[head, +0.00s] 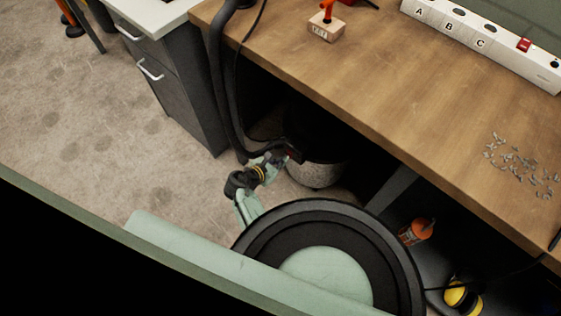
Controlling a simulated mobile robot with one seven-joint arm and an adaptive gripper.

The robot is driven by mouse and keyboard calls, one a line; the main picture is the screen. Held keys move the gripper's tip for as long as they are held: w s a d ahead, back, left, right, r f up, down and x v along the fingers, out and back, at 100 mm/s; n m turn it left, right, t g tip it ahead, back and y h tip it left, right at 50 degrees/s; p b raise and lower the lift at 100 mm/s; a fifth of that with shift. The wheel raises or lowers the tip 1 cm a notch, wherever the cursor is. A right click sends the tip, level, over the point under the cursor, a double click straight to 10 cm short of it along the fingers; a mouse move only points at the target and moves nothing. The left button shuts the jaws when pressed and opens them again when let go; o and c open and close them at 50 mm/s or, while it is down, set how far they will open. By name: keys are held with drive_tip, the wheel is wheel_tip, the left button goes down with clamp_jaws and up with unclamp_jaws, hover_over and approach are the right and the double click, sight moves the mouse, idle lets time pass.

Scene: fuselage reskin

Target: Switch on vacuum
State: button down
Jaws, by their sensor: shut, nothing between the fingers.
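The vacuum (318,173) is a grey speckled canister with a dark top, standing on the floor in the shadow under the workbench. A small dark red part, perhaps its switch (292,154), shows on its left side near the hose end. My gripper (284,159) is at the vacuum's left side, close to that red part. It is shut and empty. I cannot tell whether the fingertips touch the red part. The top of the vacuum is mostly lost in shadow.
A black hose (222,90) runs from the vacuum up past the edge of the wooden workbench (350,90). A grey drawer cabinet (175,90) stands to the left. An orange container (415,231) is under the bench at right. Open floor (70,130) lies at left.

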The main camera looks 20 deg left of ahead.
drive_tip(key=shift+w+d+f, duration=0.1)
drive_tip(key=shift+w, duration=0.05)
drive_tip(key=shift+r, duration=0.2)
drive_tip(key=shift+r+p, duration=0.65)
drive_tip(key=shift+p, duration=0.3)
